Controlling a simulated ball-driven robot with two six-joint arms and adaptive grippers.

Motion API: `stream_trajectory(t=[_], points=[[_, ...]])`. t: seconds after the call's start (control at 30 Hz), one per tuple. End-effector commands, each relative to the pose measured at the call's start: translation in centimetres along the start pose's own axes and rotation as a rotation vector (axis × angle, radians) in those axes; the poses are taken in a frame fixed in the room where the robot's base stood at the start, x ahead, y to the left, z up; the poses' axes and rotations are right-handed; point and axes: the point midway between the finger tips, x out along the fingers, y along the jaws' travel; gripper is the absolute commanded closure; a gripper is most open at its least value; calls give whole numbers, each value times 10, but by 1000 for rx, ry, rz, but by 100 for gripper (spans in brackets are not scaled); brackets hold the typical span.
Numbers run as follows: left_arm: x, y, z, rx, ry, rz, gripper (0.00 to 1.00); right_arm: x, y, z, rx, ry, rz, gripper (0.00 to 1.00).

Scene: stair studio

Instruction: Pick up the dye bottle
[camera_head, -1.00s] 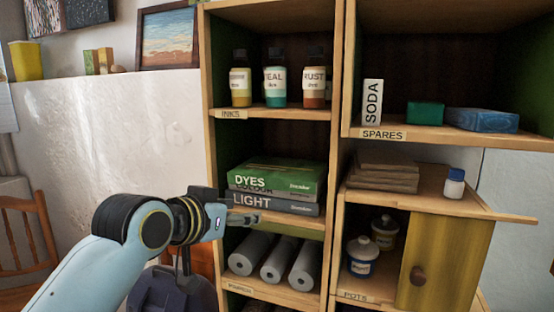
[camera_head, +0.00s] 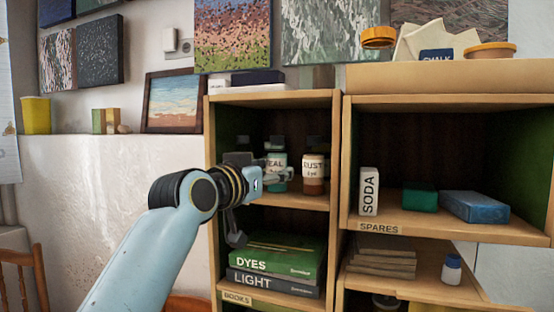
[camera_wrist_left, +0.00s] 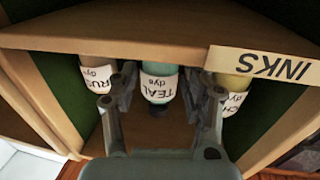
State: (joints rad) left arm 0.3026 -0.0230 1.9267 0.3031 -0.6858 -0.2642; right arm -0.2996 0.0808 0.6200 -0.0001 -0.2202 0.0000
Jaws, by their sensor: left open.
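Three dye bottles stand on the inks shelf. The teal-labelled bottle (camera_head: 276,162) shows in the head view, partly covered by my left gripper (camera_head: 281,176). The rust bottle (camera_head: 314,174) stands clear to its right; the yellow bottle is hidden there behind my gripper. In the left wrist view, which is upside down, the teal bottle (camera_wrist_left: 159,88) is between the open fingers of my left gripper (camera_wrist_left: 160,92). The rust bottle (camera_wrist_left: 98,76) is left of them and the yellow bottle (camera_wrist_left: 232,88) right. I see no finger closed on a bottle. My right gripper is out of view.
The shelf's front edge carries an inks label (camera_wrist_left: 264,66). Wooden side walls bound the compartment. Below are the green dyes box (camera_head: 285,258) and the grey light box (camera_head: 275,283). The spares shelf (camera_head: 425,228) at right holds a soda box (camera_head: 369,190) and other boxes.

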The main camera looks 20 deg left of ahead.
Motion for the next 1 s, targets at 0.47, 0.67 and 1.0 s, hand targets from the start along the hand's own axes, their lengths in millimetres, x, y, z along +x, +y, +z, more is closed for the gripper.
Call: stream_trajectory(t=[0.47,0.67,1.0], points=[[23,0,0,0,0,0,59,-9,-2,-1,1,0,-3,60],[23,0,0,0,-1,0,85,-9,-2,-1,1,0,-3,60],[23,0,-1,0,1,0,100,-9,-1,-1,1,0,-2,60]])
